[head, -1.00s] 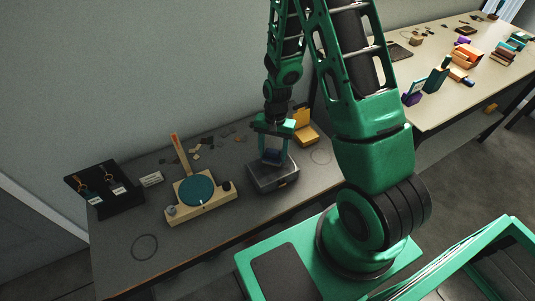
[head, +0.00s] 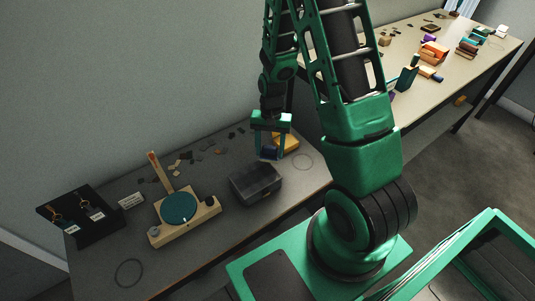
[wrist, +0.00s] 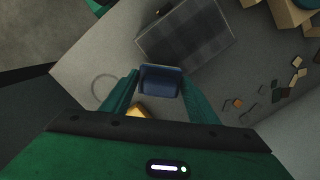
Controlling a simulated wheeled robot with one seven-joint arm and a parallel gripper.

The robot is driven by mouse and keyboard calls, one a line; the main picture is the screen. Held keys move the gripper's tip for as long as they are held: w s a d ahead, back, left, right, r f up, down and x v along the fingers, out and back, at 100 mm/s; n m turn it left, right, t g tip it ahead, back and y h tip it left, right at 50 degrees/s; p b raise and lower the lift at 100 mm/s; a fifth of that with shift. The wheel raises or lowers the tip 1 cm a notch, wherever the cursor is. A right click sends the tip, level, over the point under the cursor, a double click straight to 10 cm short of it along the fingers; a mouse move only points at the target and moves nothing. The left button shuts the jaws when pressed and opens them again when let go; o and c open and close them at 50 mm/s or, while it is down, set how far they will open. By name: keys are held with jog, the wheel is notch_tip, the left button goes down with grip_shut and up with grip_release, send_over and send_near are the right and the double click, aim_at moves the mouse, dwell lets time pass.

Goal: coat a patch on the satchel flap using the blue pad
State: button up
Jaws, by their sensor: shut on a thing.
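My gripper (head: 270,151) is shut on the blue pad (head: 268,154). In the wrist view the pad (wrist: 161,82) sits between the two fingertips. A dark grey box-like thing, which looks like the satchel (head: 256,184), lies on the grey table, to the left of and nearer than the gripper. In the wrist view its upper face (wrist: 187,38) shows faint lighter and darker grey squares, and the pad is apart from it. I cannot tell whether any of these is a coated patch.
A yellow thing (head: 288,143) stands close behind my gripper and is partly hidden by it. A wooden stand with a teal disc (head: 179,208) is left of the satchel. Small scraps (head: 197,156) lie behind.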

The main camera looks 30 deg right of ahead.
aim_at(269, 148)
jog(key=shift+a+r, duration=0.1)
jog(key=shift+r, duration=2.5)
jog(key=shift+w, duration=0.15)
